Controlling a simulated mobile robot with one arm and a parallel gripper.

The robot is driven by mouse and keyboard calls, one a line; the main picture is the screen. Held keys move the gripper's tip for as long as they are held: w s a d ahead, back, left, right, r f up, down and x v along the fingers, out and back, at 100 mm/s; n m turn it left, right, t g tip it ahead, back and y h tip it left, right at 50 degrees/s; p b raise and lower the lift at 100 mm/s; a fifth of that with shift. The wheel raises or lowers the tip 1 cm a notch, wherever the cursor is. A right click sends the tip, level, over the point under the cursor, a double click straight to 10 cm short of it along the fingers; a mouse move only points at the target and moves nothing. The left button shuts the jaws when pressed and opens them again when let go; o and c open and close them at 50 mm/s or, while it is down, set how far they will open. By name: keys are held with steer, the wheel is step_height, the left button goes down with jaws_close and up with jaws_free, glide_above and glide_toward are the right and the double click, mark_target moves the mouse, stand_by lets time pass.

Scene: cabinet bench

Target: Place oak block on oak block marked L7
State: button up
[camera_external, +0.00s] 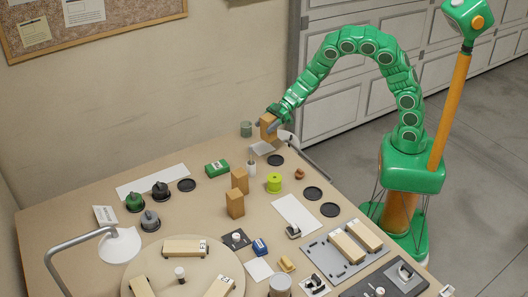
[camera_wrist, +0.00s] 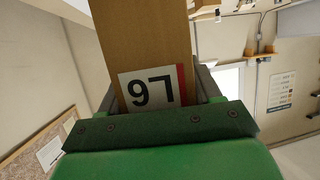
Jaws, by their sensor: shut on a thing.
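My gripper (camera_external: 274,121) is shut on an oak block (camera_external: 267,127), held above the far edge of the table. Two more oak blocks stand upright near the table's middle, a rear one (camera_external: 240,179) and a front one (camera_external: 235,205), close together. No L7 marking can be read on either, so I cannot tell which is L7. My gripper is up and right of both, well apart from them.
A green box (camera_external: 217,168), a white cylinder (camera_external: 252,168) and a yellow-green spool (camera_external: 274,182) stand near the two blocks. Dark discs (camera_external: 313,193) lie to the right. A round board (camera_external: 150,268) with pale bars is in front. A desk lamp (camera_external: 120,243) stands at left.

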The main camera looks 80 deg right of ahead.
steer(key=s+a+r+n+g+y, duration=0.1)
steer(key=s+a+r, duration=0.15)
steer(key=a, duration=0.65)
steer(key=s+a+r+n+g, duration=0.1)
steer(key=a+r, duration=0.3)
steer(key=a, duration=0.5)
steer(key=s+a+r+n+g+y, duration=0.1)
steer(key=s+a+r, duration=0.15)
steer(key=a, duration=0.55)
steer(key=shift+w+a+f, duration=1.25)
steer(key=shift+w+f, duration=0.85)
steer(key=shift+f, duration=0.05)
steer(key=shift+w+a+f, duration=1.2)
steer(key=shift+w+f, duration=0.85)
steer(key=shift+f, duration=0.05)
steer(key=shift+w+a+f, duration=1.25)
steer(key=shift+w+f, duration=0.85)
steer(key=shift+f, duration=0.05)
steer(key=shift+f, duration=0.15)
steer(key=o, duration=1.2)
